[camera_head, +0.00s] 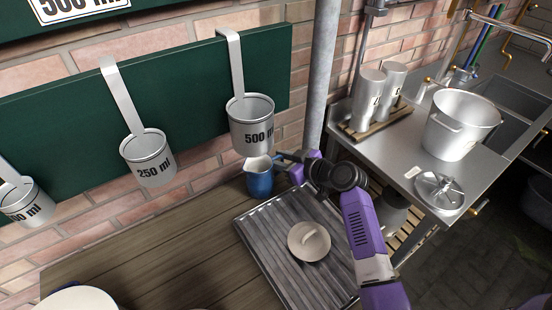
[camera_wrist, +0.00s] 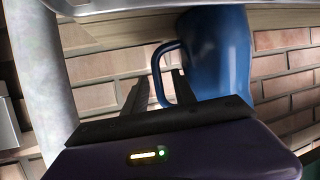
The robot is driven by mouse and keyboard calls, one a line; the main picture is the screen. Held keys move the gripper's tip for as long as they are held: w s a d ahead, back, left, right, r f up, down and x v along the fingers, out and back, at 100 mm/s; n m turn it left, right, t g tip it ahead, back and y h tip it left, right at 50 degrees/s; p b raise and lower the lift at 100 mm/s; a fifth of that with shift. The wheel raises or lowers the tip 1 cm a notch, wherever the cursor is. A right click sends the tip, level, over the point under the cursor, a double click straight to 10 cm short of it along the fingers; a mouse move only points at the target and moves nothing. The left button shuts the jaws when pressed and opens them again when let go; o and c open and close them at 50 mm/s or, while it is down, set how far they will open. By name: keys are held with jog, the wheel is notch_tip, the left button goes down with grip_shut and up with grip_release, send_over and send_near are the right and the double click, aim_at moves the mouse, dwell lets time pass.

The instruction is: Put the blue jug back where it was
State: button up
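The blue jug (camera_head: 260,181) appears to stand upright on the back right of the wooden counter (camera_head: 160,240), close to the brick wall. It also shows in the wrist view (camera_wrist: 218,55), upside down there, with its handle toward my fingers. My gripper (camera_head: 284,158) is at the jug's right side. In the wrist view, my gripper (camera_wrist: 160,82) has its two fingers apart, one on each side of the handle's upright bar, with a gap visible. Contact with the handle cannot be made out.
A ribbed metal tray (camera_head: 268,240) with a round lid (camera_head: 309,241) lies right of the jug. A 500 ml measure (camera_head: 251,125) hangs just above it, and a 250 ml one (camera_head: 148,158) further left. A grey pipe (camera_head: 322,80) rises behind my gripper. The counter's middle is clear.

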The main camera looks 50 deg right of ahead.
jog(key=b+v, duration=0.1)
jog(key=v, duration=1)
